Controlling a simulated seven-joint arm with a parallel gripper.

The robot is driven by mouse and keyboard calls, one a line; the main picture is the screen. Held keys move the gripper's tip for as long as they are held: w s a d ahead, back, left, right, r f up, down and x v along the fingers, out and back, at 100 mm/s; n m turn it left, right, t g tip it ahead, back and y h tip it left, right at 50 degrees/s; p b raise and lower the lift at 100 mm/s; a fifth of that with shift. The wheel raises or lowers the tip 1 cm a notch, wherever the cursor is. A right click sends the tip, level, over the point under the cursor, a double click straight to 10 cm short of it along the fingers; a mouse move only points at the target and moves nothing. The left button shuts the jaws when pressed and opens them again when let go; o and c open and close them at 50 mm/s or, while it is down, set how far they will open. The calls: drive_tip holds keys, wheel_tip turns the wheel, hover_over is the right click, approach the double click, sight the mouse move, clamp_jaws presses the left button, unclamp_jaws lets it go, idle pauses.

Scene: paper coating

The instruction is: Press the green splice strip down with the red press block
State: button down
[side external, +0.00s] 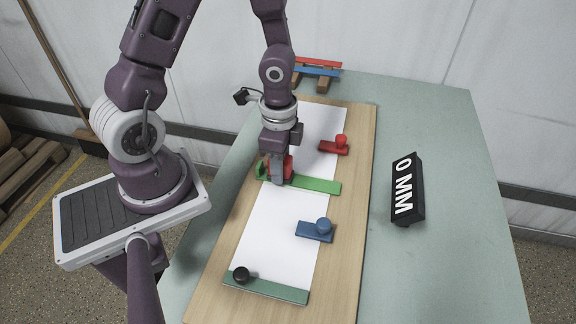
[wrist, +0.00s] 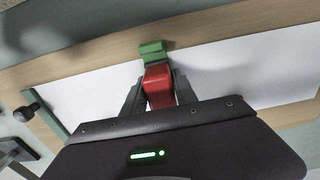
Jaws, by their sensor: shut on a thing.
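The green splice strip (side external: 320,186) lies across the white paper on the wooden board. A raised green piece (side external: 262,170) is at its left end, and green also shows just beyond the block in the wrist view (wrist: 153,49). My gripper (side external: 278,180) is shut on the red press block (wrist: 158,85). The block also shows beside the fingers in the side view (side external: 289,164). The block is over the left part of the strip. I cannot tell whether it touches the strip. The fingers hide part of the block and of the strip.
A red knobbed block (side external: 333,147) and a blue knobbed block (side external: 316,231) sit at the paper's right side. A dark green bar (side external: 275,290) with a black knob crosses the near end. A black "0 MM" sign (side external: 408,190) and a strip rack (side external: 316,72) stand off the board.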

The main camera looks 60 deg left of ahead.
sight(299, 180)
drive_tip(key=shift+s+a, duration=0.4)
drive_tip(key=shift+s, duration=0.1)
drive_tip(key=shift+w+d, duration=1.95)
drive_tip(key=shift+w, duration=0.05)
wheel_tip(299, 180, up, 8)
